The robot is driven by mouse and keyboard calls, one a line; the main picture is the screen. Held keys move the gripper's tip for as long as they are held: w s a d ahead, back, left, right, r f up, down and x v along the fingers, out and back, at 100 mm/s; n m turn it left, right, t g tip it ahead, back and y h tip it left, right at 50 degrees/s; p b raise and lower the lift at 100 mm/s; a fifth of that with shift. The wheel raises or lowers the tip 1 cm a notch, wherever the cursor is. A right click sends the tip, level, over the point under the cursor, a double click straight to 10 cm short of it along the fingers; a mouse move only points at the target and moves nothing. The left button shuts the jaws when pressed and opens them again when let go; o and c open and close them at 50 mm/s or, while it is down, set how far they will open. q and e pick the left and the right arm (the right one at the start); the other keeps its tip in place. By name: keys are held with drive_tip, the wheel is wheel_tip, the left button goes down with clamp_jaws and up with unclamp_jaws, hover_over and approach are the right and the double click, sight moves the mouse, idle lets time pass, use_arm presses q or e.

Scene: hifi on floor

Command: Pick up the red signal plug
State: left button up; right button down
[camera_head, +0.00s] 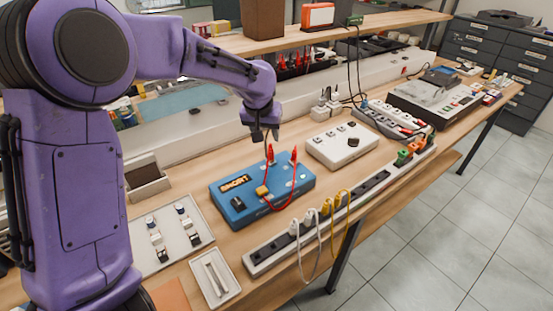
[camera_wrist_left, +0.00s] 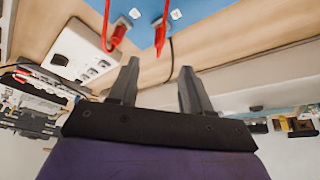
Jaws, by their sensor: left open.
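A blue box (camera_head: 230,205) with a "SHORT" label sits on the wooden bench. Two red plugs stand up from its top: one at the back (camera_head: 270,154) and one to its right (camera_head: 294,155), with a red lead looping down the box's front. My left gripper (camera_head: 265,137) is just above the back plug, apart from it. In the left wrist view its two fingers (camera_wrist_left: 160,66) are spread with nothing between them. The red plugs show beyond the fingertips there, one at left (camera_wrist_left: 118,34) and one near the middle (camera_wrist_left: 160,36). My right gripper is out of view.
A white box (camera_head: 342,146) with knobs stands right of the blue box. A long power strip (camera_head: 265,257) with white and yellow leads runs along the front edge. Trays (camera_head: 215,285) lie at left. A shelf (camera_head: 340,30) crosses behind.

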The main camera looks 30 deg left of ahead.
sight(271, 152)
use_arm(q)
drive_tip(key=p+x, duration=0.1)
drive_tip(key=x, duration=1)
drive_tip(key=shift+d, duration=0.15)
drive_tip(key=shift+s+r, duration=0.1)
drive_tip(key=shift+s, duration=0.1)
clamp_jaws()
